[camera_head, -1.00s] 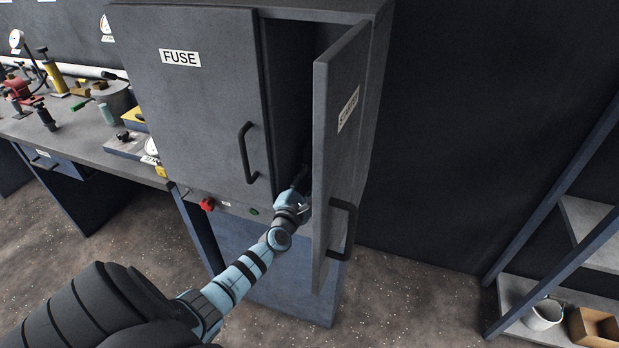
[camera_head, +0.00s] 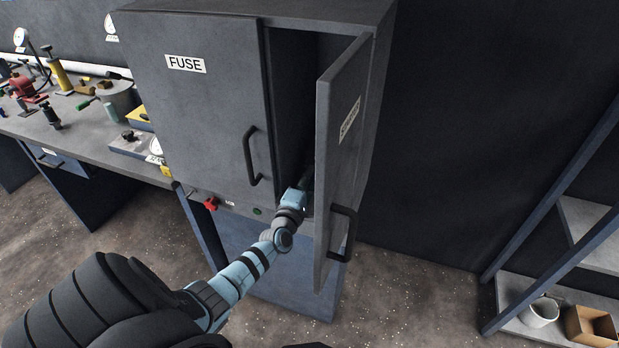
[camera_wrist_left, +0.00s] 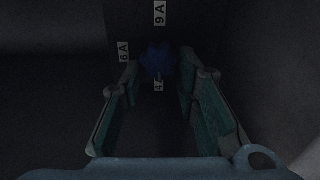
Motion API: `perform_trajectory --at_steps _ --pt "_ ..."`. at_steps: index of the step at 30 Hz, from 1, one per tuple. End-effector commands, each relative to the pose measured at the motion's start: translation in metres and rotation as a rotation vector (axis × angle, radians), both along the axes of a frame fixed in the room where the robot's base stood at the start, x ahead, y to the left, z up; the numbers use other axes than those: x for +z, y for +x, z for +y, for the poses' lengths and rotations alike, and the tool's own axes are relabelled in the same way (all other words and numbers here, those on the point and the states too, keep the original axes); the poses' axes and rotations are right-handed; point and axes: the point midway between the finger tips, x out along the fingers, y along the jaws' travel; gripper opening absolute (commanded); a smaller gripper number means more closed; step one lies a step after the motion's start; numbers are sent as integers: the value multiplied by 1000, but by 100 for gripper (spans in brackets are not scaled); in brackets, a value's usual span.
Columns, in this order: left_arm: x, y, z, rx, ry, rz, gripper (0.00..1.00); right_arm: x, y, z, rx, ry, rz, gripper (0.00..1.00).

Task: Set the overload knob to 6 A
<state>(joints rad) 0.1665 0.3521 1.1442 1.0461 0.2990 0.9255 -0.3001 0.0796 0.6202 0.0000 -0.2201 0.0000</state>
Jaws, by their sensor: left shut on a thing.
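The overload knob (camera_wrist_left: 158,58) is dark blue and sits on the dark back of the compartment in the left wrist view. Around it are white labels: 9 A (camera_wrist_left: 159,13) above, 6 A (camera_wrist_left: 123,52) to its left, and one below that seems to read 4 A (camera_wrist_left: 158,85). My left gripper (camera_wrist_left: 158,66) is shut on the knob, one finger on each side. In the head view my left arm reaches through the opening of the cabinet (camera_head: 197,100), and its fingertips are hidden. The knob's pointer is too dark to read. My right gripper is not in view.
The open cabinet door (camera_head: 340,150) stands close to the right of my left wrist. The closed FUSE door (camera_head: 200,110) is on the left. A red knob (camera_head: 211,203) sits below it. A workbench (camera_head: 90,140) with tools is at far left.

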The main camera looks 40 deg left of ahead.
Motion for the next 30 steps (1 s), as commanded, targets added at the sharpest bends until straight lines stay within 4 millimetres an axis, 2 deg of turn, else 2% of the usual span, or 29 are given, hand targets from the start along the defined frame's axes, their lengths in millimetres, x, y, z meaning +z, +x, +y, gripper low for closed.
perform_trajectory --at_steps 15,16,18,27,30 --pt "2 1 0 0 22 3 1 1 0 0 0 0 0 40" --pt "2 1 0 0 22 3 32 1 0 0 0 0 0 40" --pt "2 0 0 0 22 3 43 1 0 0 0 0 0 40" --pt "1 -1 0 1 21 5 45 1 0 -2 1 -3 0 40" --pt "0 -8 -2 0 21 6 45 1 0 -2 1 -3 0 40"
